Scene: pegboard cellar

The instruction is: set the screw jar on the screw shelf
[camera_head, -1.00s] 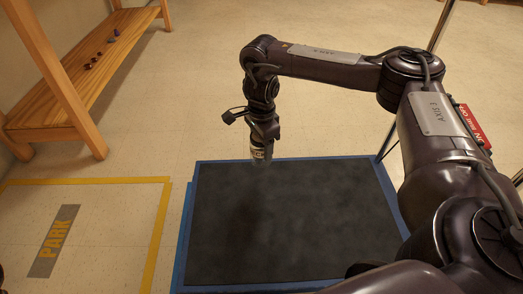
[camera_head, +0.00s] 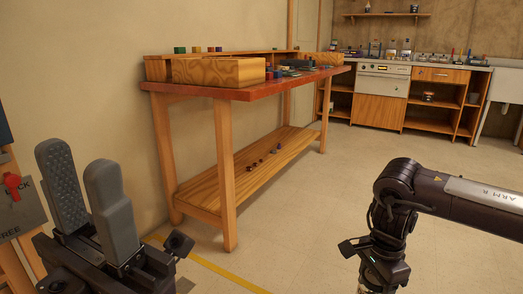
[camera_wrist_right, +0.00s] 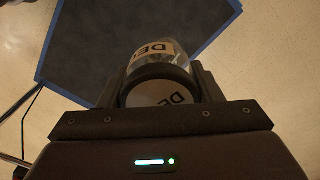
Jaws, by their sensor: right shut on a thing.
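The screw jar (camera_wrist_right: 168,52) shows in the right wrist view as a clear jar with a dark rim and a white label on which the letters DE are readable. My right gripper (camera_wrist_right: 160,95) is shut on it. In the head view the right gripper hangs at the lower right edge, and its fingers and the jar are mostly cut off. My left gripper (camera_head: 82,180) is empty at the lower left, its two grey fingers apart. A wooden wall shelf (camera_head: 385,14) with small items is far off at the back; I cannot tell whether it is the screw shelf.
A workbench (camera_head: 250,90) with wooden boxes and several small things stands along the left wall, with a low shelf (camera_head: 253,172) below. A counter (camera_head: 430,67) with a stove and bottles is at the back. Open floor (camera_head: 330,190) lies between. A dark mat (camera_wrist_right: 105,45) is below the jar.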

